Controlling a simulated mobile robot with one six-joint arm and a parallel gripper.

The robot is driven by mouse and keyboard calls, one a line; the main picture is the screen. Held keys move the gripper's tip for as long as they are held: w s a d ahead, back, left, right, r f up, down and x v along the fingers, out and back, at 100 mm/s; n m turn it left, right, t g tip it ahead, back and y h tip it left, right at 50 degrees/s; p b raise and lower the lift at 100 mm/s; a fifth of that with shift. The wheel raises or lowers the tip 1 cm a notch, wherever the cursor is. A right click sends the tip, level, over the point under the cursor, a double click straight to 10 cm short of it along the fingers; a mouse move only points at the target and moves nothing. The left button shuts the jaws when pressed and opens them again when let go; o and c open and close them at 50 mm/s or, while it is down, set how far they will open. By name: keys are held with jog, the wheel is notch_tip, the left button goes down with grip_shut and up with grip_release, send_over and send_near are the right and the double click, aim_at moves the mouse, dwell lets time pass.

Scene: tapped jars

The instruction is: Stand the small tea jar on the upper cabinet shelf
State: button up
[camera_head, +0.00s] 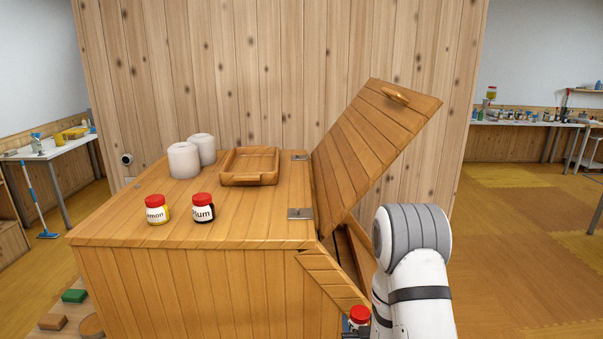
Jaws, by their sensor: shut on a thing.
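A small jar with a red lid (360,314) shows at the bottom edge, beside my white arm and in front of the wooden cabinet's open side. Its label is cut off, so I cannot read which jar it is. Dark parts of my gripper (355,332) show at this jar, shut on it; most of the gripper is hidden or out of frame. Two other red-lidded jars stand upright on the cabinet top: one labelled "emon" (157,210) and one labelled "lum" (203,208). No upper cabinet shelf can be made out.
The wooden cabinet (200,290) has a hinged lid (375,150) propped up on its right, beside my arm. Two white cylinders (183,161) and a wooden tray (232,178) stand on top. A plank wall rises behind. The floor at right is open.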

jog(key=f+b, duration=0.4)
jog(key=shift+d, duration=0.3)
dwell(0.7)
jog(key=shift+a, duration=0.1)
jog(key=shift+a, duration=0.45)
jog(key=shift+a, duration=0.1)
